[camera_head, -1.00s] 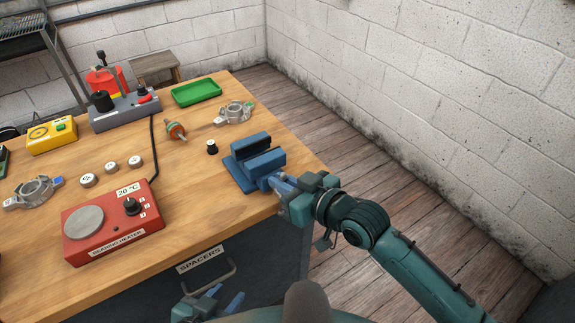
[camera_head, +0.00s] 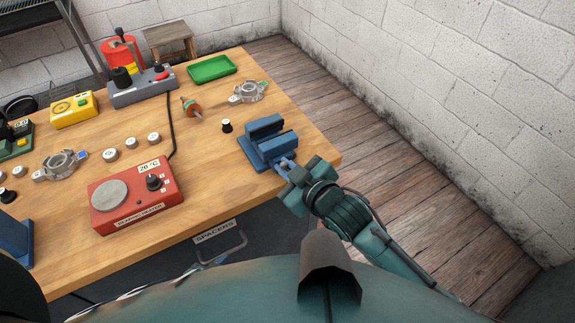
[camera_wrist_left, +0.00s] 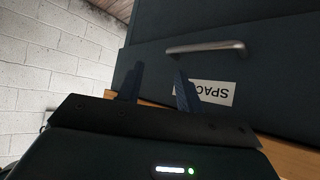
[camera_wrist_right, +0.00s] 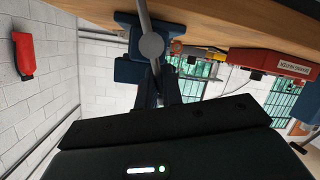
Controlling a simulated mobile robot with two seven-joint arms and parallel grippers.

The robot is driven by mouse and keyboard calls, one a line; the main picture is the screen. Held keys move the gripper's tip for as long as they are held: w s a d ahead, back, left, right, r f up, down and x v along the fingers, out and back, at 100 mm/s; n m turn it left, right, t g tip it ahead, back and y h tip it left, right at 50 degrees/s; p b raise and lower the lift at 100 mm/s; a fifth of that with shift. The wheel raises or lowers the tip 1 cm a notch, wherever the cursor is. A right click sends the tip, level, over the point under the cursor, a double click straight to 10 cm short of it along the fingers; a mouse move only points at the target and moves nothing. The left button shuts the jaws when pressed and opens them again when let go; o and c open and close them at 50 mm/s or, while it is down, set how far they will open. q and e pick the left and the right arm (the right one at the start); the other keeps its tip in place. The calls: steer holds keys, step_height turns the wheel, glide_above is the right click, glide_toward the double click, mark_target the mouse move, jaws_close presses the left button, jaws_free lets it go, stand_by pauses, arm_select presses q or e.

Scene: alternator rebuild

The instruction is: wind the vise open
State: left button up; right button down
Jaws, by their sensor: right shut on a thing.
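The blue vise (camera_head: 257,150) stands at the bench's right front corner, its two jaws a narrow gap apart. My right gripper (camera_head: 287,167) is at its front, just off the bench edge. In the right wrist view the vise's grey handle bar and round screw end (camera_wrist_right: 151,45) show just beyond the right fingertips (camera_wrist_right: 160,80). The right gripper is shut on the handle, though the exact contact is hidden. My left gripper (camera_wrist_left: 157,80) is open and empty in front of the drawer with the metal handle (camera_wrist_left: 205,48); in the head view it is mostly hidden by my body.
The wooden bench (camera_head: 215,170) carries a red bearing heater (camera_head: 136,198), a small black-topped part (camera_head: 226,126), a rotor (camera_head: 190,108), a metal housing (camera_head: 248,92) and a green tray (camera_head: 212,68). Open floor lies right of the bench.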

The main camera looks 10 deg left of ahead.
steer(key=c, duration=1.6)
jaws_free()
steer(key=b+v, duration=0.1)
steer(key=v, duration=1.2)
